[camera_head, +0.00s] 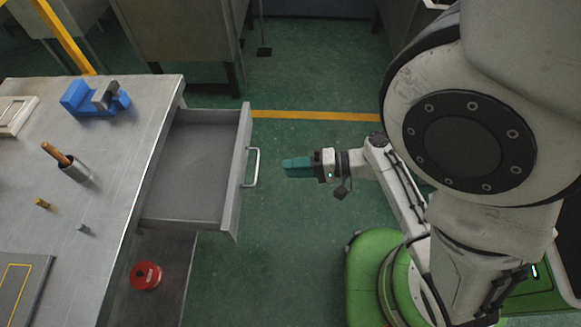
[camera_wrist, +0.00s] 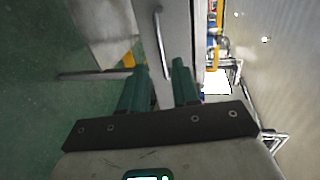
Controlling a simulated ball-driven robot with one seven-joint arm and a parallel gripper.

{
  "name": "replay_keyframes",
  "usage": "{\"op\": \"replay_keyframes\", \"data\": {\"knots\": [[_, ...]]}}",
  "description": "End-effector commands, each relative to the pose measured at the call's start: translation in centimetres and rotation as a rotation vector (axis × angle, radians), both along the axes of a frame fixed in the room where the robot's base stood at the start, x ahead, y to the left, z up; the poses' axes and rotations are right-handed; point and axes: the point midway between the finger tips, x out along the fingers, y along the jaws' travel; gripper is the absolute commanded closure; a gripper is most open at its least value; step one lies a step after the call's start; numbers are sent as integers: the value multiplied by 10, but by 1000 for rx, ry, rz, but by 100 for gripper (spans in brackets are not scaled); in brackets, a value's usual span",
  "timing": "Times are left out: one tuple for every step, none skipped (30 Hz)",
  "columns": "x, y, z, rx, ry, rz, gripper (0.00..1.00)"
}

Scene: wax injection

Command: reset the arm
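My gripper (camera_head: 286,167) has teal fingers and reaches out to the left over the green floor. It sits just right of the drawer handle (camera_head: 253,167), with a gap between them. In the wrist view my gripper (camera_wrist: 160,68) has its two fingers apart with nothing between them. The drawer handle (camera_wrist: 161,42) shows beyond the fingertips there. The grey drawer (camera_head: 190,172) is pulled out of the metal workbench (camera_head: 120,165), and its inside looks empty.
On the workbench are a blue clamp-like tool (camera_head: 95,98), a cup (camera_head: 75,170) with a wooden-handled tool, and small pieces. A red round object (camera_head: 146,276) lies on a lower surface below the drawer. Green floor (camera_head: 290,220) is clear around the gripper.

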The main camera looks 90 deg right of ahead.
Motion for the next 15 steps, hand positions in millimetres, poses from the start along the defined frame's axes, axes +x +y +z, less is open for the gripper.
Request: {"op": "replay_keyframes", "data": {"knots": [[0, 0, 0, 0, 0, 0, 70], [0, 0, 0, 0, 0, 0, 70], [0, 0, 0, 0, 0, 0, 70], [0, 0, 0, 0, 0, 0, 70], [0, 0, 0, 0, 0, 0, 70], [0, 0, 0, 0, 0, 0, 70], [0, 0, 0, 0, 0, 0, 70], [0, 0, 0, 0, 0, 0, 70], [0, 0, 0, 0, 0, 0, 70], [0, 0, 0, 0, 0, 0, 70], [0, 0, 0, 0, 0, 0, 70], [0, 0, 0, 0, 1, 1, 70], [1, 1, -1, -1, 2, 3, 70], [2, 2, -1, -3, 7, 11, 70], [5, 5, -3, -9, 19, 29, 70]]}}
